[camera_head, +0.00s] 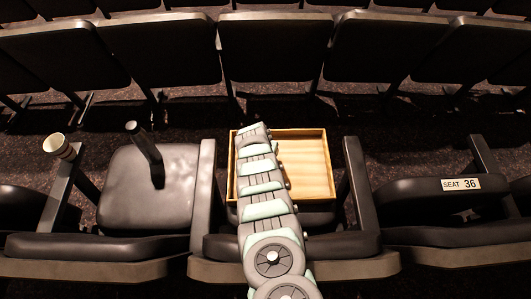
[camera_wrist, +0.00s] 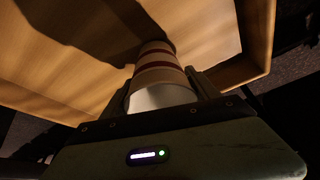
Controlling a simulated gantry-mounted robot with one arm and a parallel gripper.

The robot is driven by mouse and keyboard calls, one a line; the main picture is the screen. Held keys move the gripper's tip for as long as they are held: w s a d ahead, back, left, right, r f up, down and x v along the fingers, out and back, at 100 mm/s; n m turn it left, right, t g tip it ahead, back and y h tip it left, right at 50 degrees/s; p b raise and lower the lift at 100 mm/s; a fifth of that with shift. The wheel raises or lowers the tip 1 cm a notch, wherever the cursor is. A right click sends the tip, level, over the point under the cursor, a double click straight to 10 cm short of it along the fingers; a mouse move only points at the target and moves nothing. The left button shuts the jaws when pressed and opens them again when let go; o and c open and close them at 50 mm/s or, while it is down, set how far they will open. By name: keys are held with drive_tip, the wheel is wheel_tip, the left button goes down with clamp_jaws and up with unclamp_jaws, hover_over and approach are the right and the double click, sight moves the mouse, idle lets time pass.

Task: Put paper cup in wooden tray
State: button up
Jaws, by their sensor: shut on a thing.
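The paper cup (camera_wrist: 157,60), white with red-brown bands, is between the fingers of my gripper (camera_wrist: 160,84) in the wrist view. My gripper is shut on it, and its white near end faces the wrist camera. The wooden tray (camera_head: 326,168) lies on the middle seat in the head view, partly covered by my arm. Its floor and raised rim (camera_wrist: 259,40) fill much of the wrist view behind the cup. The cup is over the tray's inside; I cannot tell whether it touches the floor. My gripper and the held cup are hidden in the head view.
Armrests (camera_head: 361,185) flank the tray's seat. The right part of the tray looks clear. A row of folded seats (camera_head: 273,47) stands behind.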

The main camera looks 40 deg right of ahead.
drive_tip(key=shift+w+f, duration=0.1)
drive_tip(key=shift+f, duration=0.1)
drive_tip(key=shift+f, duration=0.2)
drive_tip(key=o, duration=1.3)
drive_tip(key=shift+r, duration=0.1)
drive_tip(key=shift+p+v, duration=6.2)
drive_tip(key=shift+p, duration=1.15)
